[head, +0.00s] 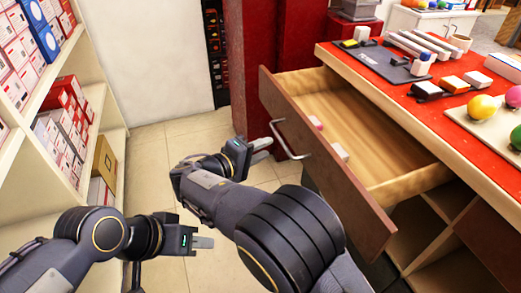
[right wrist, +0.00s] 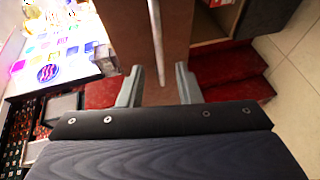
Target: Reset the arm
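My right gripper (head: 264,149) is just left of the metal handle (head: 288,141) of the open drawer (head: 350,178) in the head view. In the right wrist view, my right gripper (right wrist: 158,82) has its two fingers apart with nothing held. The handle (right wrist: 156,40) shows between and beyond the fingertips; I cannot tell how near it is. My left gripper (head: 203,243) is low in the head view, over the floor, clear of the drawer. Its fingers are seen edge-on, so their opening is unclear.
The drawer juts from a red-topped counter (head: 395,85) bearing stationery and colored balls. Small pale items (head: 340,152) lie in the drawer. A shelf (head: 103,95) of boxes stands at the left. Tiled floor (head: 155,150) lies free between shelf and drawer.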

